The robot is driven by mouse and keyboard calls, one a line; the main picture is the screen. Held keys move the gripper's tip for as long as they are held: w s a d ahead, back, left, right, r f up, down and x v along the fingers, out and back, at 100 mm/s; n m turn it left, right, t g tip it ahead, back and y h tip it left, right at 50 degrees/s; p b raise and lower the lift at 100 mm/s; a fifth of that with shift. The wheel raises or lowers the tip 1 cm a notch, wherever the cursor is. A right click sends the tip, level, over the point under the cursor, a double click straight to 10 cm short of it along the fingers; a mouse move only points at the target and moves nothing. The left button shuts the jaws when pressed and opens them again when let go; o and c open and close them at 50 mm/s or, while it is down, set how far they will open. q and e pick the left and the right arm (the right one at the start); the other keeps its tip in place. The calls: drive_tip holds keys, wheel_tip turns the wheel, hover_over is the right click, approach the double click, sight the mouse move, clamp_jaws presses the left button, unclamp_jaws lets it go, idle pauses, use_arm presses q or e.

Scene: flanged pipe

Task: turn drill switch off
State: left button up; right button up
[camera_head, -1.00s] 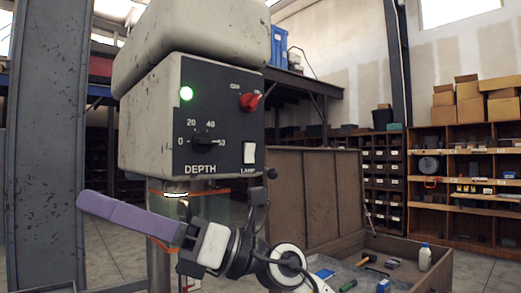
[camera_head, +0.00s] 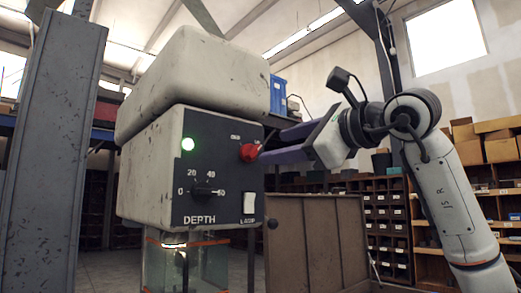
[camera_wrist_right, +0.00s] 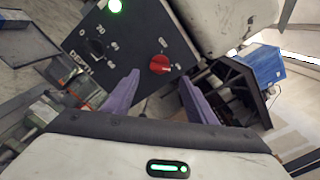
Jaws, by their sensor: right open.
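The drill's grey head carries a black control panel (camera_head: 215,170). A red rotary switch (camera_head: 249,152) sits at its upper right, and a green light (camera_head: 187,144) glows at its upper left. My right gripper (camera_head: 266,147) is open, its purple fingers pointing left at the red switch from the right side. In the right wrist view, the red switch (camera_wrist_right: 160,65) shows ahead between the two finger tips (camera_wrist_right: 159,76), with nothing held. I cannot tell whether the fingers touch it. The switch's labels are too small to read. My left gripper is not in view.
The panel also has a black depth dial (camera_head: 204,191) and a white lamp rocker (camera_head: 249,203), both below the red switch. A grey steel column (camera_head: 50,150) stands at left. Brown shelving (camera_head: 385,215) stands behind. A clear guard (camera_head: 205,265) hangs below the drill head.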

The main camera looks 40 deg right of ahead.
sight(256, 151)
drive_tip(key=w, duration=0.4)
drive_tip(key=w+p, duration=0.1)
drive_tip(key=w, duration=0.2)
drive_tip(key=shift+a, duration=0.3)
drive_tip(key=c, duration=1.1)
